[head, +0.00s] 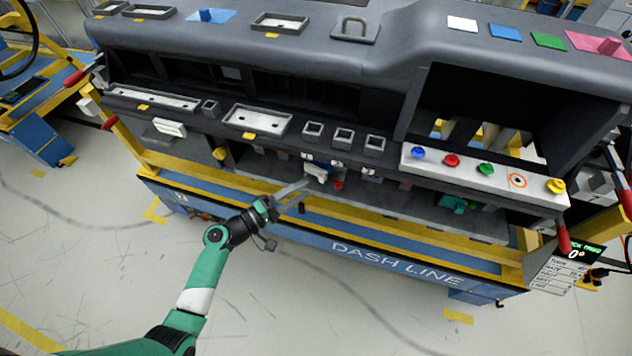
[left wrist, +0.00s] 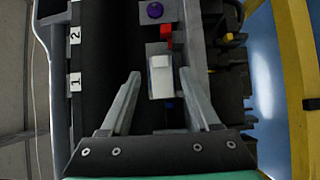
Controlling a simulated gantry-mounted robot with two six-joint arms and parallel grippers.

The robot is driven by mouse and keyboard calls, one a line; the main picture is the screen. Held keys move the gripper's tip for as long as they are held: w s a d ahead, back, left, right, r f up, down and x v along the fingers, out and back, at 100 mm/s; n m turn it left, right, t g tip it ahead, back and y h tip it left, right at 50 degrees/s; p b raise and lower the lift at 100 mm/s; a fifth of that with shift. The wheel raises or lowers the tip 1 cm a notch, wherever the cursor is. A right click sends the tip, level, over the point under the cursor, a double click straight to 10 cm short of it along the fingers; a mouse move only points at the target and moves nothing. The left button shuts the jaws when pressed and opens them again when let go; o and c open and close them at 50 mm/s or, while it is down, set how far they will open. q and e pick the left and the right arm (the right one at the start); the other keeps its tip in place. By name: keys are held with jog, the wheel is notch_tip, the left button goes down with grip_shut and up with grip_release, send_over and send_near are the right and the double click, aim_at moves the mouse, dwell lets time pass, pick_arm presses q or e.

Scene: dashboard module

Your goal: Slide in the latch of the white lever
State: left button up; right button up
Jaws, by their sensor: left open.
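The white lever (head: 317,172) is a small white block under the dashboard's lower middle edge. In the left wrist view the white lever (left wrist: 161,77) stands upright between the spread fingertips, with a visible gap to each finger. A red piece (left wrist: 166,37) sits just beyond its far end; red also shows beside the lever in the head view (head: 338,185). I cannot tell which part is the latch. My left gripper (head: 305,182) is open and empty at the lever; it also shows in the left wrist view (left wrist: 159,74). My right gripper is not seen.
A purple knob (left wrist: 155,11) lies beyond the red piece. Dark panel with labels 1 (left wrist: 76,82) and 2 (left wrist: 76,36) runs along the left. A yellow rail (head: 380,233) runs below the dashboard. A white button strip (head: 470,178) is on the right. The floor in front is clear.

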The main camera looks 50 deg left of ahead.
aim_at(320, 179)
pick_arm(q)
jog(key=w, duration=0.5)
jog(key=shift+w+d+b, duration=0.1)
jog(key=shift+d+b, duration=0.25)
grip_shut()
jog(key=shift+w+d+n+y, duration=0.2)
jog(key=shift+n+y, duration=0.2)
jog(key=shift+y, duration=0.25)
jog(key=shift+w+d+n+y, duration=0.1)
jog(key=shift+w+n+y, duration=0.1)
jog(key=shift+n+y, duration=0.35)
jog(key=shift+w+a+n+y, duration=0.2)
jog(key=shift+n+y, duration=0.25)
jog(key=shift+y, duration=0.55)
grip_release()
